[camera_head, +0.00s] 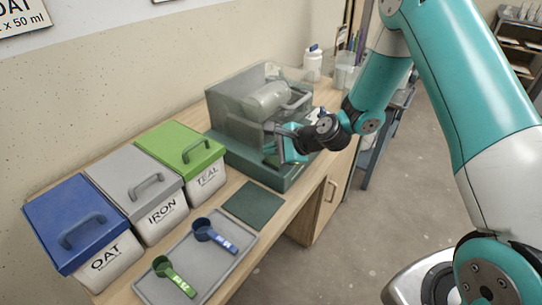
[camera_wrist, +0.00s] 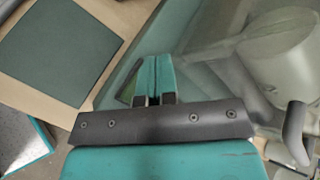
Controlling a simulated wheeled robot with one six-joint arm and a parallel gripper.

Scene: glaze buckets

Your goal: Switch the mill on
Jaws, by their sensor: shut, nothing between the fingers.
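The mill (camera_head: 235,115) is a grey-green machine on the bench, with a clear cover over a pale drum (camera_head: 266,98). In the wrist view the drum (camera_wrist: 285,60) and a grey handle (camera_wrist: 297,130) show at the right.
Blue OAT (camera_head: 78,225), grey IRON (camera_head: 140,185) and green TEAL (camera_head: 185,155) lidded buckets stand left of the mill. A grey tray (camera_head: 235,250) holds a blue and a green scoop. A dark green mat (camera_head: 254,205) lies flat before the mill.

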